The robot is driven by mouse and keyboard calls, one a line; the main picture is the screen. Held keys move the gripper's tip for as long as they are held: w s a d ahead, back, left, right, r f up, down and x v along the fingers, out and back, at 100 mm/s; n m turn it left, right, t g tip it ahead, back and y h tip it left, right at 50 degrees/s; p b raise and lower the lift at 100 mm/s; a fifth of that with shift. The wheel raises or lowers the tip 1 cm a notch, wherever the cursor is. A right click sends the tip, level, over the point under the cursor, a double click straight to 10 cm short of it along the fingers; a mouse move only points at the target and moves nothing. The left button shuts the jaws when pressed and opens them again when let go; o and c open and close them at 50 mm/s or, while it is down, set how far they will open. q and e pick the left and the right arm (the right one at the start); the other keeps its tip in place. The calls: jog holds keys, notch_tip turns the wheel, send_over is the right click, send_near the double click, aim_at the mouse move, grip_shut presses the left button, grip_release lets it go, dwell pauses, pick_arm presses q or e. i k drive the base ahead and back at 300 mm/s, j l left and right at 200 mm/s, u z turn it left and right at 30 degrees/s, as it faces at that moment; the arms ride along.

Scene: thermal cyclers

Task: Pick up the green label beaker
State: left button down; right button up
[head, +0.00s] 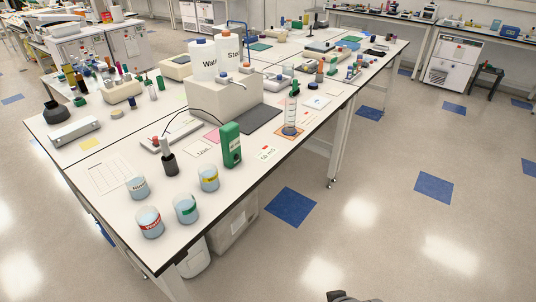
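The green label beaker (186,208) stands upright on the near end of the white lab table. It holds a pale blue content and its green label faces me. The red label beaker (150,222) stands close to its left and a little nearer. The yellow label beaker (208,178) is behind it to the right. A beaker with a pale label (138,187) is behind it to the left. Neither of my grippers can be made out in the head view. Only a small dark piece of my own body shows at the bottom edge, far from the beakers.
A green device (231,145) and a dark bottle (170,163) stand behind the beakers. White bins (234,225) sit under the table (120,218). The floor (370,230) to the right is open.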

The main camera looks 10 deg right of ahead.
aim_at(185, 208)
jog(key=i+j+z, duration=0.1)
jog(key=j, duration=0.3)
jog(key=i+j+z, duration=0.1)
jog(key=j, duration=0.35)
jog(key=i+j+z, duration=0.1)
jog(key=j, duration=0.35)
